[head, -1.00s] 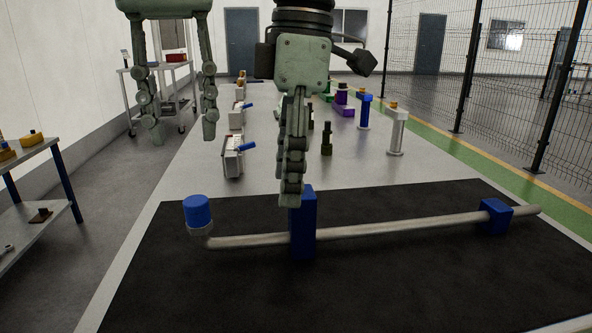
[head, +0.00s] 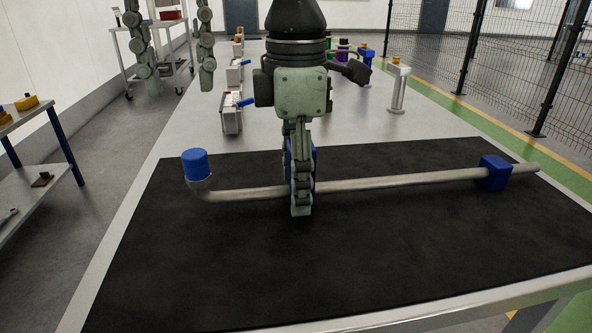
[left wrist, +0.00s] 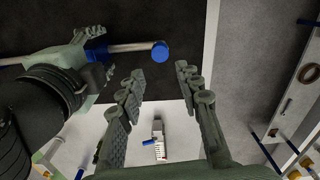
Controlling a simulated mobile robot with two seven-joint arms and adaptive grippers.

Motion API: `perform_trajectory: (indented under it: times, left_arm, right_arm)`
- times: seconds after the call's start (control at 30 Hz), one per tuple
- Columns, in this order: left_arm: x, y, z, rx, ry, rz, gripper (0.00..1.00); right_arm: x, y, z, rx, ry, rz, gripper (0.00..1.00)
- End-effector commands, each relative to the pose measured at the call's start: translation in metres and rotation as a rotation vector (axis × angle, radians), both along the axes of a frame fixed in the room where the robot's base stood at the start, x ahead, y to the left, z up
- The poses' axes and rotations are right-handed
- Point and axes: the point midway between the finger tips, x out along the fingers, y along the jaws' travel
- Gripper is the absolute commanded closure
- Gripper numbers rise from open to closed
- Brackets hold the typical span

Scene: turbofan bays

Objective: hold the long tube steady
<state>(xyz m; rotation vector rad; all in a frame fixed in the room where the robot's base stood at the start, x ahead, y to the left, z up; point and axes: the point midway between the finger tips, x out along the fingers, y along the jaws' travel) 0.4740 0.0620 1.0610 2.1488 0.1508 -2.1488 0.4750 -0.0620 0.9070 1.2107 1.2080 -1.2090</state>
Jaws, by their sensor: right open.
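The long grey tube (head: 410,181) lies across the black mat (head: 400,245), with a blue cap (head: 195,164) on its bent left end. A blue block (head: 494,173) is around it near the right end. My right gripper (head: 301,212) is down at the tube's middle, its open fingers in front of another blue block (head: 313,162), which it mostly hides. Whether the fingers touch the tube is hidden. My left gripper (head: 181,90) is open and empty, beyond the tube at the far left. In the left wrist view its fingers (left wrist: 160,72) are spread, apart from the tube (left wrist: 128,47).
White fixtures with blue handles (head: 232,112) stand on the table behind the mat. A white post (head: 398,88) stands at the back right. A shelf (head: 38,180) is at the left and a wire fence (head: 515,60) at the right. The mat's front is clear.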

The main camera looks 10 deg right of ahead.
Motion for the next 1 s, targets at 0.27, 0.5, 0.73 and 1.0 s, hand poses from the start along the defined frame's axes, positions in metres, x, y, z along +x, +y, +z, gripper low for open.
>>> perform_trajectory:
  times: [0.27, 0.5, 0.73, 1.0]
  left_arm:
    - [0.0, 0.0, 0.0, 0.0, 0.0, 0.0, 0.66]
    - [0.0, 0.0, 0.0, 0.0, 0.0, 0.0, 0.66]
    - [0.0001, 0.0002, 0.0003, -0.001, 0.0, 0.012, 0.53]
    - [-0.0002, 0.0038, 0.0066, -0.032, 0.002, 0.389, 0.5]
  right_arm:
    - [0.0, 0.0, 0.0002, 0.0, 0.0, 0.0, 0.69]
    - [0.0001, 0.0, 0.0003, 0.0, 0.0, 0.0, 0.98]
    - [0.0002, 0.0, 0.0004, 0.0, 0.0, 0.0, 1.0]
    - [0.0004, 0.0, 0.0005, 0.0, -0.001, -0.001, 1.0]
